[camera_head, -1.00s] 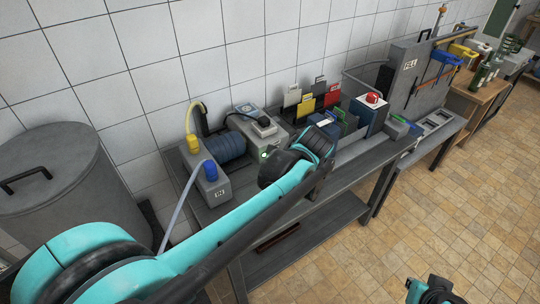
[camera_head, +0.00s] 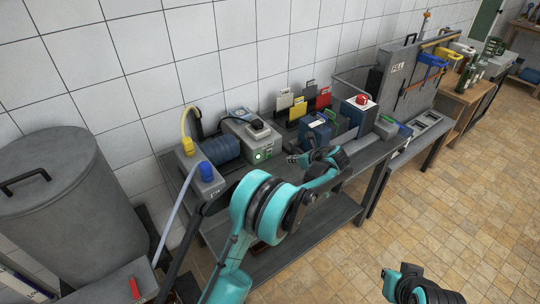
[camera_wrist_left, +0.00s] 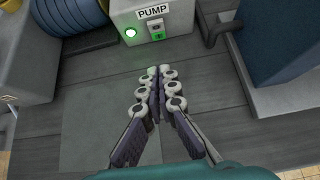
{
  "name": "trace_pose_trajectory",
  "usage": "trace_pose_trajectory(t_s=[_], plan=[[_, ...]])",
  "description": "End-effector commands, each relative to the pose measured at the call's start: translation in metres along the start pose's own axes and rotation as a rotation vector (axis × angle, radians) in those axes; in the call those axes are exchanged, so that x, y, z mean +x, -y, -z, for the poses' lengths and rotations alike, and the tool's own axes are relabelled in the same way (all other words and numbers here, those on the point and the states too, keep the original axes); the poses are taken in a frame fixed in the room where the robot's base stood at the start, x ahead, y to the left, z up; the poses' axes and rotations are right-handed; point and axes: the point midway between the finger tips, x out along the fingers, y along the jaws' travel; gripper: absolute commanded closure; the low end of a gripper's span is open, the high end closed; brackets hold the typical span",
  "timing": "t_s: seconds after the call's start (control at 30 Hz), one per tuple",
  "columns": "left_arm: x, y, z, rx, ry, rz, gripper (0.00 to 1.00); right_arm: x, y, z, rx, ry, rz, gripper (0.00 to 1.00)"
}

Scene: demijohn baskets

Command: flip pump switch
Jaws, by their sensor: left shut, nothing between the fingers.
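The grey pump box (camera_head: 250,142) stands on the dark bench; its front also shows at the top of the left wrist view (camera_wrist_left: 182,28). It carries a PUMP label (camera_wrist_left: 153,12), a lit green lamp (camera_wrist_left: 130,32) and a small switch (camera_wrist_left: 157,30) with a green lower part. My left gripper (camera_head: 293,159) is shut and empty, to the right of the box front in the head view. In the left wrist view its fingertips (camera_wrist_left: 163,72) meet below the switch, apart from it. My right gripper (camera_head: 386,274) is at the bottom right over the floor; its finger state is unclear.
A blue ribbed cylinder (camera_wrist_left: 75,14) is left of the pump box. A dark blue block (camera_wrist_left: 275,40) stands to its right, with a black pipe (camera_wrist_left: 217,28) between. A red-knobbed box (camera_head: 360,108) and coloured cards are further along. The bench surface (camera_wrist_left: 75,90) before the box is clear.

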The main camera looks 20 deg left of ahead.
Motion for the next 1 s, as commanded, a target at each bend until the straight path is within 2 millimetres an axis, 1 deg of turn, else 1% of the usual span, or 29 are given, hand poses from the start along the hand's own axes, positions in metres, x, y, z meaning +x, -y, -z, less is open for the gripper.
trace_pose_trajectory(t_s=[0.3,0.37,0.43,0.57,0.8,0.9,1.0], plan=[[0.001,0.000,0.000,-0.001,-0.001,0.000,1.00,0.000,0.000,0.000,0.000,0.000,0.000,1.00],[0.005,0.000,0.001,-0.001,-0.001,-0.001,1.00,0.001,0.000,-0.001,0.000,0.000,0.000,1.00],[0.012,0.000,0.001,-0.003,-0.001,-0.002,1.00,0.004,0.000,-0.003,0.000,0.000,0.000,1.00],[0.034,-0.001,0.002,-0.003,-0.001,-0.002,1.00,0.010,0.000,-0.007,0.000,0.000,0.000,1.00],[0.087,-0.001,0.003,-0.004,-0.001,-0.002,1.00,0.025,0.000,-0.018,0.000,0.000,0.000,1.00],[0.106,-0.001,0.002,-0.004,-0.001,-0.002,1.00,0.030,0.000,-0.021,0.000,0.000,0.000,1.00],[0.116,-0.001,-0.011,-0.003,-0.001,-0.001,1.00,0.034,0.000,-0.025,0.000,0.000,0.000,1.00]])
